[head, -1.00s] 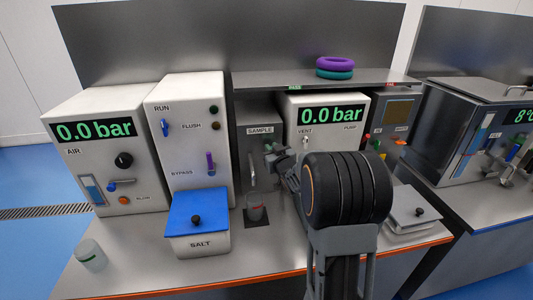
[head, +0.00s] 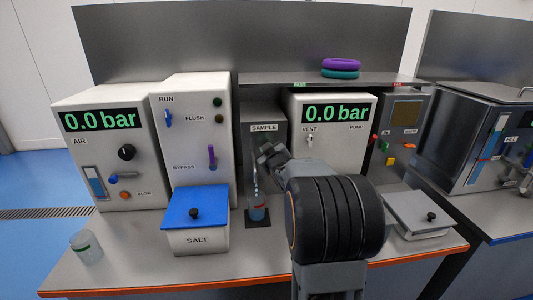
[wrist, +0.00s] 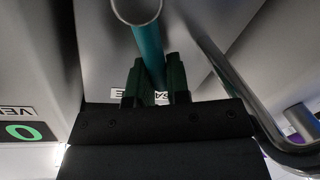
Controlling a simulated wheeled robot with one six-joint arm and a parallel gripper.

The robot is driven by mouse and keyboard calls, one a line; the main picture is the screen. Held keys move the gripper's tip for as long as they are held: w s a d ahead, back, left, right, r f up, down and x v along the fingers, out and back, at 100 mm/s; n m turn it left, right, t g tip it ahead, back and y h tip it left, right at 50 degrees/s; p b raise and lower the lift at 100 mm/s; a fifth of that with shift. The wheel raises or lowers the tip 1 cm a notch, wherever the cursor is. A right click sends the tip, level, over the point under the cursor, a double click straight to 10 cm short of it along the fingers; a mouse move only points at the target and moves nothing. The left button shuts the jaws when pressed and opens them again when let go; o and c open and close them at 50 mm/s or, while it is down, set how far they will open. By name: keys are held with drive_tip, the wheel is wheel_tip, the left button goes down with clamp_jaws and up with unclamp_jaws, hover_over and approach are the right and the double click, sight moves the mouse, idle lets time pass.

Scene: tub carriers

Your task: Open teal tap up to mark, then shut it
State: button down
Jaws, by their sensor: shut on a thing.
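The teal tap lever (wrist: 148,50) stands between the two fingers of my gripper (wrist: 155,85) in the wrist view; the gripper is shut on it. In the head view my gripper (head: 263,152) is at the front of the grey SAMPLE unit (head: 263,115) and hides the lever. A pale blue stream runs down below the gripper into a clear beaker (head: 258,213). The beaker stands on a dark pad and holds blue liquid. A red mark shows on it; I cannot tell exactly how the level stands against the mark.
A blue-lidded SALT box (head: 196,207) stands left of the beaker. Another clear beaker (head: 87,247) stands at the front left. A bent metal pipe (wrist: 235,80) passes right of my gripper in the wrist view. A lidded tray (head: 420,215) lies at right.

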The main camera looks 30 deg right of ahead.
drive_tip(key=c, duration=1.1)
unclamp_jaws()
drive_tip(key=v, duration=1.3)
drive_tip(key=shift+s, duration=0.4)
